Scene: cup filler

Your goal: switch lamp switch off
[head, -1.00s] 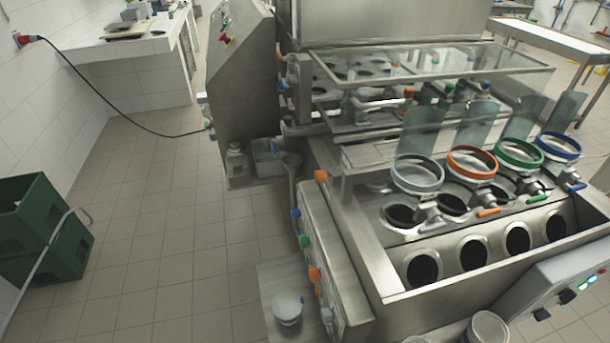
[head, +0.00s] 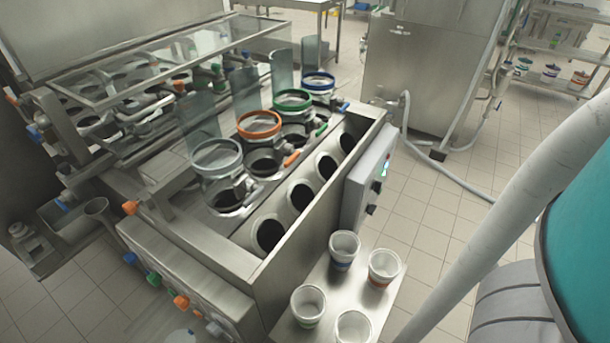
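No part is clearly recognisable as the lamp switch at this distance. My gripper is not in view; only part of my arm shows at the right edge.
A steel shelf (head: 328,291) at the machine's near right holds several white cups (head: 384,265). Coloured knobs (head: 154,279) line the machine's lower left side. A steel cabinet (head: 413,75) with a hose stands behind.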

